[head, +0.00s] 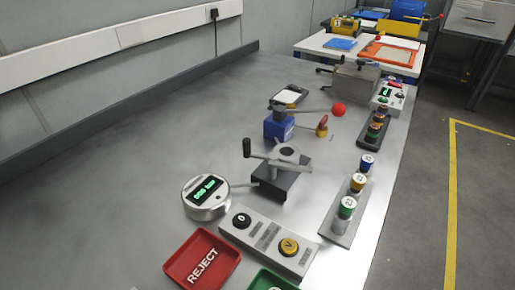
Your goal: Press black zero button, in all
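The black zero button (241,220) sits on the left end of a grey sloped button box (265,241) near the front of the steel bench. A light mark, which looks like a 0, shows on its top. A yellow button (288,246) sits on the right end of the same box. Two small label plates lie between them. A round silver gauge (206,196) with a lit green display stands just left of the box; its digits are too small to read surely. Neither of my grippers shows in this view.
A red REJECT tray (203,260) and a partly cut-off green tray (273,281) lie in front. A crank fixture (281,170) stands behind the box. A rack with capped cylinders (341,219) is to the right. The bench's left side is clear.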

